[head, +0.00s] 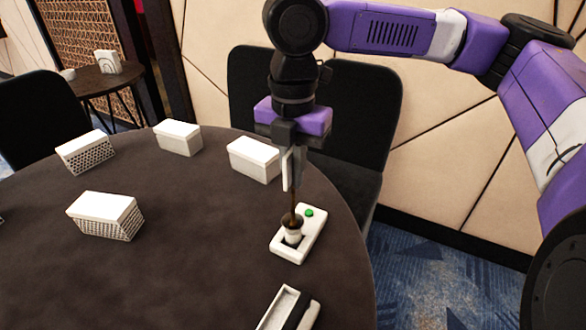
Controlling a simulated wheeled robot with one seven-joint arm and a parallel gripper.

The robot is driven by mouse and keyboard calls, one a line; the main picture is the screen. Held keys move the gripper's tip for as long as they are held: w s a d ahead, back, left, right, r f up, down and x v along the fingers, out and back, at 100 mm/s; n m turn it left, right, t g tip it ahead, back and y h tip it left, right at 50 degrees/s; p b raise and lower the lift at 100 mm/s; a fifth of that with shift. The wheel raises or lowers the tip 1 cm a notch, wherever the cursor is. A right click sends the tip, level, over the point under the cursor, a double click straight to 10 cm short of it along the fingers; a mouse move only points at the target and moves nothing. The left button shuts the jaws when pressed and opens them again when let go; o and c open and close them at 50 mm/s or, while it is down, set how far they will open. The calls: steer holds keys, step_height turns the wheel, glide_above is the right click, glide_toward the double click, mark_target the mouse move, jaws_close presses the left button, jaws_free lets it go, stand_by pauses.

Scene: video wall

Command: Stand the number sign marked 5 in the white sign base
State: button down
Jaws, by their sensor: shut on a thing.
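My gripper (290,158) is above the right part of the round table, pointing down. It is shut on the number sign (287,172), a thin white plate seen almost edge-on, so its number cannot be read. A brown stem runs down below the plate. The white sign base (312,236) lies flat on the table under it, with a green dot near its far end. The stem's lower end meets a small round white and dark part over the base's dark recess. I cannot tell whether it is seated there or just above.
The dark round table (190,270) carries several white boxes, one (254,158) just left of my gripper. A white tray (279,308) with a dark strip lies at the front. Black chairs (365,105) stand behind the table. The table's middle is clear.

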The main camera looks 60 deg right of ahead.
steer(key=shift+f+b, duration=0.55)
steer(key=shift+f, duration=0.65)
steer(key=c, duration=1.5)
jaws_free()
steer(key=shift+r+p, duration=0.9)
steer(key=shift+r, duration=3)
